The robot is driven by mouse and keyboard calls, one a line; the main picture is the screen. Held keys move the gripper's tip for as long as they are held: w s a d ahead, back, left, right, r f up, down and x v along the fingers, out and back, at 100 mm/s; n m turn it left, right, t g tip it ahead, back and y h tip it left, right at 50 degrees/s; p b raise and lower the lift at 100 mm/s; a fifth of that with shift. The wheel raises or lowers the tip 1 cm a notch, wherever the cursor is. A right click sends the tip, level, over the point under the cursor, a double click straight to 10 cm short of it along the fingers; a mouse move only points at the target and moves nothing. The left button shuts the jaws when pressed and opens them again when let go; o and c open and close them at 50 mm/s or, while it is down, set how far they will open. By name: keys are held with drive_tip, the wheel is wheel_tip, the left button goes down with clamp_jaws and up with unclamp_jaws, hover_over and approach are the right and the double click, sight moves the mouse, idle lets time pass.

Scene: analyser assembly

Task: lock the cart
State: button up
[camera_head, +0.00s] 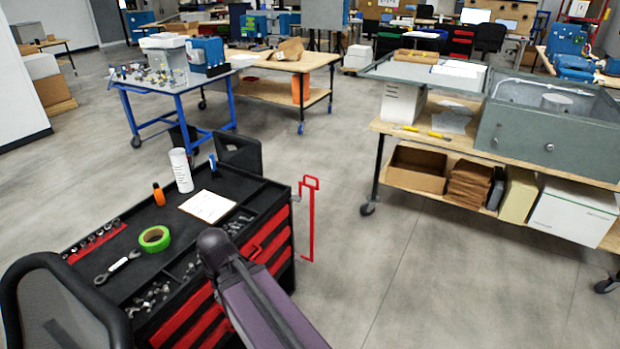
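A black tool cart (145,232) with red drawer fronts (267,236) stands in the lower left. A tall red bar with a looped top (311,215) stands upright at the cart's right end; I cannot tell whether it is a lock. Part of my arm comes up from the bottom edge and hides some of the cart's drawer side. My gripper is out of the picture. A blue-framed wheeled table (182,88) stands behind the tool cart. Its casters are small, and I cannot see whether they are locked.
The cart top holds green tape (154,238), a wrench (117,267), a white roll (181,170) and paper (207,206). A wheeled wooden bench (470,150) carries a grey metal enclosure (548,128) at right. A black chair-like frame (60,305) fills the lower left corner. Floor (400,280) is clear between cart and bench.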

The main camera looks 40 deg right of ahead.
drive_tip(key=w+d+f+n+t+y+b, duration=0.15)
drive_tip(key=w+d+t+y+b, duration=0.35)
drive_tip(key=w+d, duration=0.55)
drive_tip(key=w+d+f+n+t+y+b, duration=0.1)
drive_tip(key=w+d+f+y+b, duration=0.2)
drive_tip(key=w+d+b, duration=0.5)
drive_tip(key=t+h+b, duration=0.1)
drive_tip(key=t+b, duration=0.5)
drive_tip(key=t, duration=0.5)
approach(314, 178)
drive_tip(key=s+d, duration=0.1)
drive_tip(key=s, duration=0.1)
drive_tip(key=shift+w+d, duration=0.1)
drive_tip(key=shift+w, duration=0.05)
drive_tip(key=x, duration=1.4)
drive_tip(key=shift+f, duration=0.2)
